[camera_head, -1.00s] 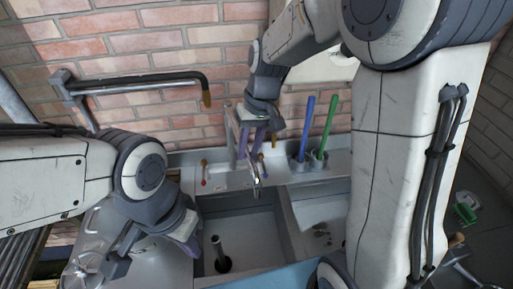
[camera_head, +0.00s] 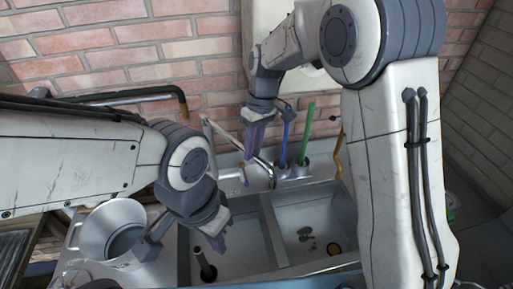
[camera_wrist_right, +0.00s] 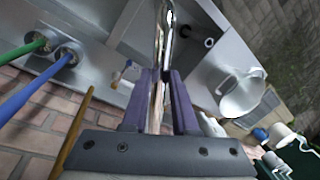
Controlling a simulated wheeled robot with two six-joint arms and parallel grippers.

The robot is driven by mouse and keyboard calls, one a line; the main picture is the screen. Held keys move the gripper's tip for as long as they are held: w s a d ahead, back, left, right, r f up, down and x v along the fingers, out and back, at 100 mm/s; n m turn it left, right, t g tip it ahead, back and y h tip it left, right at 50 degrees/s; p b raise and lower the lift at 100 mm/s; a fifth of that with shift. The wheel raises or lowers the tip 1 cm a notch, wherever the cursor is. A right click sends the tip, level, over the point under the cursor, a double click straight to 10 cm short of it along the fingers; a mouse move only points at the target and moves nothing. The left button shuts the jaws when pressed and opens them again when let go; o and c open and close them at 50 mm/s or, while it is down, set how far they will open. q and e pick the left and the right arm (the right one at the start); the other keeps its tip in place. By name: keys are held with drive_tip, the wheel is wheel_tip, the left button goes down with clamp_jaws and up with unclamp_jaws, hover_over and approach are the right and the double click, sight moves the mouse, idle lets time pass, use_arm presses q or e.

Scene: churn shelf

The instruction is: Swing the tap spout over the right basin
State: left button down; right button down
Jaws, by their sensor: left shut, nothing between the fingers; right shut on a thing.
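The silver tap spout (camera_head: 265,166) angles forward and right from behind the sink, its tip near the back end of the divider between the basins. The right basin (camera_head: 300,211) and the left basin (camera_head: 240,243) lie in front. My right gripper (camera_head: 255,150) is shut on the spout; in the right wrist view, the spout (camera_wrist_right: 164,38) runs between its purple fingers (camera_wrist_right: 160,108). My left gripper (camera_head: 222,240) is shut and empty above the left basin. My right arm hides part of the sink's right side.
Blue (camera_head: 286,135) and green (camera_head: 307,135) handles stand in holders behind the right basin. A dark standing pipe (camera_head: 206,265) is in the left basin. A metal pot (camera_head: 92,234) stands left of the sink. A brick wall is close behind.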

drive_tip(key=c, duration=0.7)
unclamp_jaws()
drive_tip(key=shift+w+r, duration=0.15)
drive_tip(key=shift+r, duration=0.15)
drive_tip(key=r, duration=0.3)
drive_tip(key=d+r+b, duration=0.1)
drive_tip(key=r, duration=0.2)
drive_tip(key=w+r+b, duration=0.1)
drive_tip(key=r, duration=0.2)
drive_tip(key=shift+d+r, duration=0.3)
drive_tip(key=shift+r, duration=0.05)
